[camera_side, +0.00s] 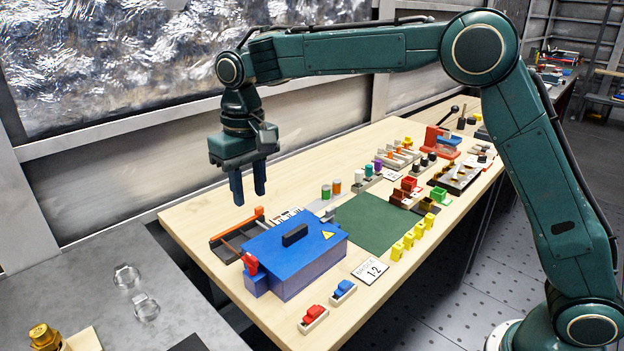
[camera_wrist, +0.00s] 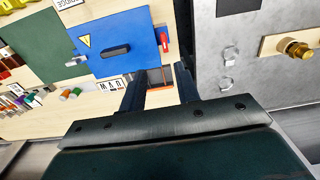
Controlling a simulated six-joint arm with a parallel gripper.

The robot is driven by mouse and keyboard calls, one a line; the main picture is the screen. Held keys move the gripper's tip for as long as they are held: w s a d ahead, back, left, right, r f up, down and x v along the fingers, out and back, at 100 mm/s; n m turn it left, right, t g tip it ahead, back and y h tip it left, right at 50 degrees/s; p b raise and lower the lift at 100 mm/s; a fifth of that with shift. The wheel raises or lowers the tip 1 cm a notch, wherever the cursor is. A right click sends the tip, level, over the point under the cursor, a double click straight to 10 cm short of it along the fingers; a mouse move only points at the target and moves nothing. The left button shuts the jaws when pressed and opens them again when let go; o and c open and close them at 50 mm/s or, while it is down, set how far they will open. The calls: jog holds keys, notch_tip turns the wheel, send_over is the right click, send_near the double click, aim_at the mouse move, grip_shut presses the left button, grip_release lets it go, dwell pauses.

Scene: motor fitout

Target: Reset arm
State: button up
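My gripper (camera_side: 248,188) hangs from my arm above the back left part of the wooden table (camera_side: 180,215). Its two dark blue fingers point down and are apart, with nothing between them. In the wrist view the gripper's fingers (camera_wrist: 160,92) also show apart. A blue box (camera_side: 305,262) with a black handle and a yellow warning label stands below and in front of the gripper, its lid shut. A red lever (camera_side: 250,264) sits at its left end. The blue box also shows in the wrist view (camera_wrist: 125,35).
A green mat (camera_side: 375,222) lies right of the box. Yellow blocks (camera_side: 408,240), coloured cylinders and small trays stand around it. Red and blue switches (camera_side: 314,314) lie near the front edge. A grey bench (camera_side: 120,315) at left holds clear rings and a brass part.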

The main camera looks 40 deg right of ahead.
jog(key=s+d+r+t, duration=0.3)
jog(key=s+d+r, duration=0.5)
jog(key=s+d, duration=0.45)
jog(key=s+d+f+t, duration=0.1)
jog(key=s+d+f, duration=0.1)
jog(key=s, duration=0.7)
jog(key=s+d+f+t, duration=0.1)
jog(key=s+d+f, duration=0.1)
jog(key=s, duration=0.8)
jog(key=shift+s+d+f, duration=0.25)
jog(key=shift+d+f, duration=0.05)
jog(key=shift+f, duration=0.15)
jog(key=shift+w, duration=0.1)
